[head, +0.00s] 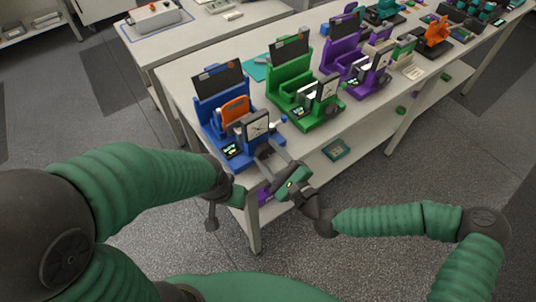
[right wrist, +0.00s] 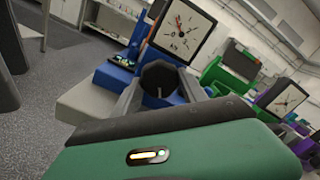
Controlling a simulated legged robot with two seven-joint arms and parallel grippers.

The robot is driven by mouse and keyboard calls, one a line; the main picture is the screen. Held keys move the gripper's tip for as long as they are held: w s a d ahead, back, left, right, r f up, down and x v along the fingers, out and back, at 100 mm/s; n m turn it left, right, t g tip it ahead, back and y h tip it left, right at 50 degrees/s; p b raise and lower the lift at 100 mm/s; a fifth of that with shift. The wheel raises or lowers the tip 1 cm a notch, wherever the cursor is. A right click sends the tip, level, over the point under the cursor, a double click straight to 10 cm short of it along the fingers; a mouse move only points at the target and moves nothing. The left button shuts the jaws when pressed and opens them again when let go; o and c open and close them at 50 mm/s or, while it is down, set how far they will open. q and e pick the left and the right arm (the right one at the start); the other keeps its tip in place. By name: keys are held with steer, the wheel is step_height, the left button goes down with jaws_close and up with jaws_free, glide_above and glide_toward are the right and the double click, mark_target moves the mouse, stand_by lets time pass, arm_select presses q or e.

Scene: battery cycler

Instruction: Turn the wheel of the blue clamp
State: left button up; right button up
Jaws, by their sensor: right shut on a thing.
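The blue clamp (head: 208,112) stands at the near left end of the long table, with an orange block (head: 235,110) in it and a dial plate (head: 257,126) on its front. In the right wrist view, the dial (right wrist: 183,28) is above a dark, faceted wheel (right wrist: 158,76). My right gripper (head: 268,153) reaches to the clamp's front, below the dial. Its fingers lie on both sides of the wheel and are shut on it; the fingers hide part of the wheel. My left gripper (head: 222,206) is low, near the table's front corner, apart from the clamp; its jaw opening is unclear.
A green clamp (head: 290,88) and a purple clamp (head: 345,58) stand farther along the table (head: 178,80), close to the blue one. An orange device (head: 437,30) is farther back. A shelf (head: 345,172) runs under the table. Floor is free in front.

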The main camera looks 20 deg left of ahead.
steer(key=shift+d+f+m, duration=0.1)
steer(key=shift+f+m, duration=0.35)
steer(key=shift+m, duration=0.15)
steer(key=o, duration=1.1)
steer(key=shift+o, duration=1.3)
steer(key=shift+r, duration=0.2)
steer(key=shift+d, duration=0.15)
